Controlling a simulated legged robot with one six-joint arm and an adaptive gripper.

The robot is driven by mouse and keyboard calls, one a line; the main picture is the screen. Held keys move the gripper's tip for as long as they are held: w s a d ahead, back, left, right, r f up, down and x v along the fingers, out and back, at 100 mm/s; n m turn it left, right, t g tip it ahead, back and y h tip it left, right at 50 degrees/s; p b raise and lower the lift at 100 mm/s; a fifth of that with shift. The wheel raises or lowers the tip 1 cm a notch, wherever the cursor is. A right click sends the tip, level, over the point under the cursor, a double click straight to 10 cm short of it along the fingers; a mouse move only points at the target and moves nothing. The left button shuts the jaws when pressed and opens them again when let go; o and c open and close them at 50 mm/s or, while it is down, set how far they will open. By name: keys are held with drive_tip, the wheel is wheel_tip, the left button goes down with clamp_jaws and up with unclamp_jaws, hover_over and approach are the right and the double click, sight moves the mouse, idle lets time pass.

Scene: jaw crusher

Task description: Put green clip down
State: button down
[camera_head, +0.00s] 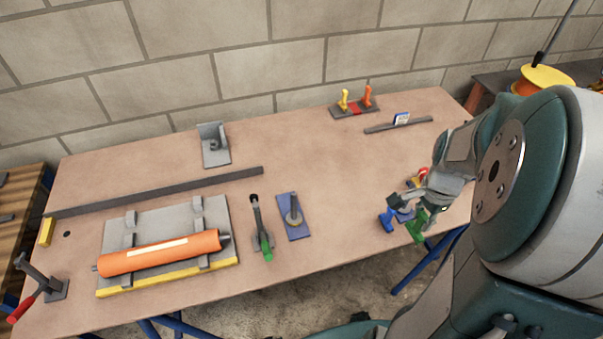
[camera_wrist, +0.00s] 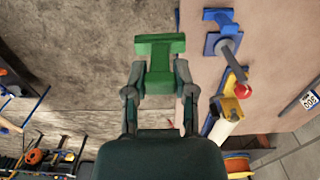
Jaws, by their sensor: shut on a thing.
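My gripper (camera_head: 421,205) is shut on the green clip (camera_head: 416,229), near the front edge of the table (camera_head: 340,185) at right. In the wrist view the green clip (camera_wrist: 160,58) is a green block with a wider top, held between both fingertips of my gripper (camera_wrist: 158,82). The concrete floor shows behind most of the clip there, and the table edge runs just to its right. I cannot tell how high the clip is above the table. Part of the clip is hidden by my fingers.
A red-tipped lever (camera_wrist: 243,90) and a yellow part (camera_wrist: 232,107) are close by. An orange roller (camera_head: 160,252) lies on the left. The table's middle is clear.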

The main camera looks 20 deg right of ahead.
drive_tip(key=shift+d+f, duration=0.1)
drive_tip(key=shift+d, duration=0.15)
drive_tip(key=shift+w+a+f, duration=0.1)
drive_tip(key=shift+w+f, duration=0.1)
drive_tip(key=shift+w, duration=0.1)
drive_tip(key=w+a+f, duration=0.3)
drive_tip(key=f, duration=0.1)
drive_tip(key=w+a+f, duration=0.3)
drive_tip(key=f, duration=0.1)
drive_tip(key=w+a+f, duration=0.3)
drive_tip(key=w+f, duration=0.1)
drive_tip(key=shift+a+f, duration=0.2)
drive_tip(key=shift+f, duration=0.1)
drive_tip(key=shift+d, duration=0.1)
drive_tip(key=shift+c, duration=2.2)
unclamp_jaws()
